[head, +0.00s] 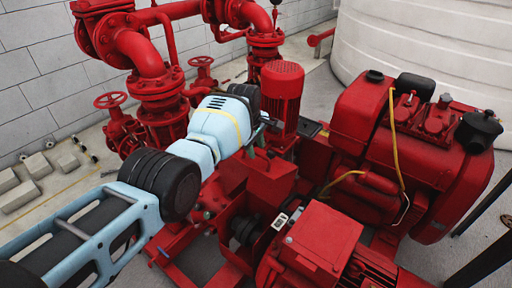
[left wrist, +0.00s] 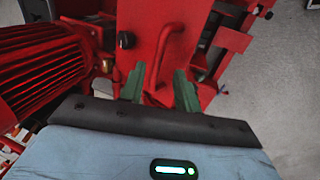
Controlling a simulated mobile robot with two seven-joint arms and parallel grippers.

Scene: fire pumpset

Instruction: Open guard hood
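The guard hood is most likely the red box-like cover (head: 258,182) in the middle of the head view; it also shows as a flat red panel (left wrist: 140,40) in the left wrist view. It looks closed. A curved red handle (left wrist: 163,45) stands on the panel. My left gripper (head: 264,142) is over the hood, its fingers partly hidden by the wrist in the head view. In the left wrist view its green fingers (left wrist: 159,74) are spread, with the lower part of the handle showing between them. I cannot tell whether they touch it. My right gripper is not in view.
A red engine (head: 410,160) stands at the right and a ribbed red motor (head: 282,95) behind the hood. Red pipes and valves (head: 150,75) fill the back left. A red housing (head: 325,240) is in front. Pale blocks (head: 20,195) lie on the floor at left.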

